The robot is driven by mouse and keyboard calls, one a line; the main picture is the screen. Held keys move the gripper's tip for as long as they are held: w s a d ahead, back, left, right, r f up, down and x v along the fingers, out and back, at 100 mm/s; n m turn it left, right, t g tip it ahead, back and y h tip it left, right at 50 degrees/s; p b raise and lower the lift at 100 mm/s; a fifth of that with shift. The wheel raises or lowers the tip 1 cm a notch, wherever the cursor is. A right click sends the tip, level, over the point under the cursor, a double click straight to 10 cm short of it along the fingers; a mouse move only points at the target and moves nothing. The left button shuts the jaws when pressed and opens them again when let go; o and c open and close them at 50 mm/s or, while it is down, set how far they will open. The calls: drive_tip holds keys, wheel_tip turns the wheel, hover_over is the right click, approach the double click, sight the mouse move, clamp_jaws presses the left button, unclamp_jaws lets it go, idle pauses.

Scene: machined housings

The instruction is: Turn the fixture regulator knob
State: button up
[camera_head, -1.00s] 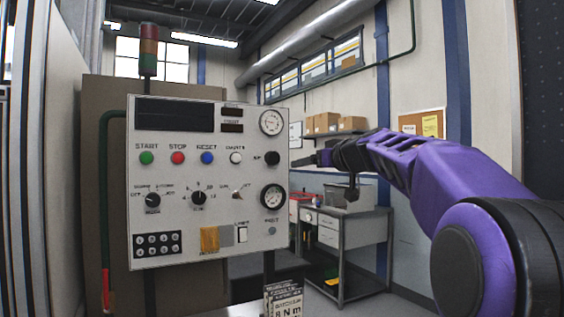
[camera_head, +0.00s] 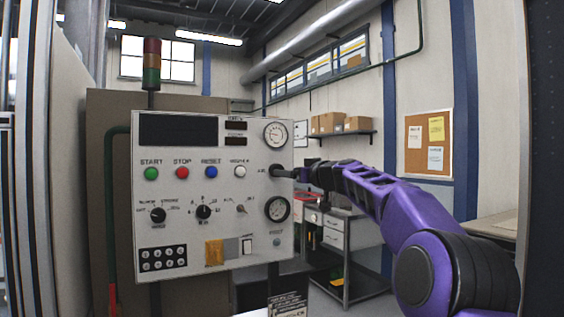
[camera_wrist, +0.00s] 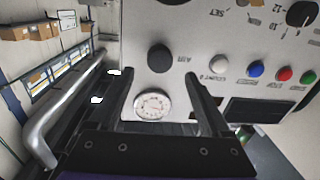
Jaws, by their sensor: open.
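The control panel (camera_head: 190,240) stands upright at left centre in the head view. A round black knob (camera_head: 276,170) with a small label that seems to read AIR sits near its right edge, between two gauges. In the wrist view this black knob (camera_wrist: 159,57) is in full sight, just beyond and between my two fingers. My gripper (camera_wrist: 159,74) is open and empty, its fingers pointing at the panel on either side of the knob's line. In the head view my gripper (camera_head: 288,173) is right at the knob and partly covers it. Contact cannot be told.
Upper gauge (camera_head: 275,134) and lower gauge (camera_head: 277,209) flank the knob. A white button (camera_head: 240,172) and a toggle (camera_head: 241,208) lie left of it. A grey workbench (camera_head: 345,235) stands behind, to the right of the panel.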

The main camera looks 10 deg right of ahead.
drive_tip(key=p+x, duration=0.3)
drive_tip(key=x, duration=0.2)
drive_tip(key=shift+w+a, duration=0.1)
drive_tip(key=shift+w, duration=0.1)
clamp_jaws()
idle(0.3)
drive_tip(key=shift+f+m, duration=0.1)
drive_tip(key=shift+m, duration=0.2)
